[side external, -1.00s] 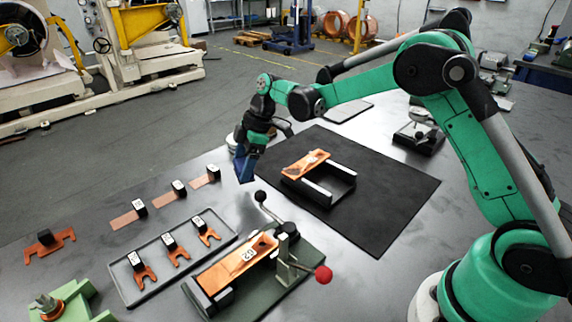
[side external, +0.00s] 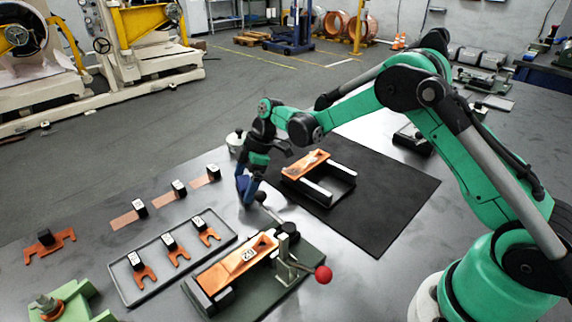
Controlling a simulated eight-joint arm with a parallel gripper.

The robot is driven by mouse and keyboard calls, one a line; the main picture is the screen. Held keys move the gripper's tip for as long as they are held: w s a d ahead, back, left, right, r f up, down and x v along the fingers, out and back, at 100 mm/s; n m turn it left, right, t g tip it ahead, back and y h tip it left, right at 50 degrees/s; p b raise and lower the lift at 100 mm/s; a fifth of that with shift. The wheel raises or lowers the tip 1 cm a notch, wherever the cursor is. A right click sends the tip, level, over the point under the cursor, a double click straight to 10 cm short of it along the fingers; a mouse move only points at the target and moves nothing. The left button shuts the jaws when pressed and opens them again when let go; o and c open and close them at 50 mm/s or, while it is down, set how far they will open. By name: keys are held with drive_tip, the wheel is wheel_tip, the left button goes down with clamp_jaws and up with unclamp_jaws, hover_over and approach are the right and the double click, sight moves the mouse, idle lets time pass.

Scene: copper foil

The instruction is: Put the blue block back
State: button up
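The blue block (side external: 244,187) is at the lower end of my gripper (side external: 248,178), in the side external view. My gripper points down and appears shut on the block; the fingers are small and dark, so the exact grip is hard to see. The block is held near the left edge of the black mat (side external: 390,215), just behind the black-knobbed lever (side external: 261,197) of the clamp fixture. I cannot tell whether the block touches the table.
The clamp fixture (side external: 212,290), with a red knob (side external: 323,273), holds a copper piece. A grey tray (side external: 128,292) with copper forks lies left of it. A black stand (side external: 345,185) bearing copper foil (side external: 304,164) sits on the mat. A silver-lidded item (side external: 235,139) stands behind my gripper.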

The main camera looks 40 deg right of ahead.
drive_tip(key=v, duration=1.2)
drive_tip(key=s+a+r+m+t+h, duration=0.1)
drive_tip(key=s+m+t+h, duration=0.3)
drive_tip(key=s+m, duration=0.9)
drive_tip(key=shift+s+a+r+t, duration=0.25)
drive_tip(key=shift+s+r+t, duration=0.35)
drive_tip(key=shift+s, duration=1.55)
drive_tip(key=shift+f, duration=0.1)
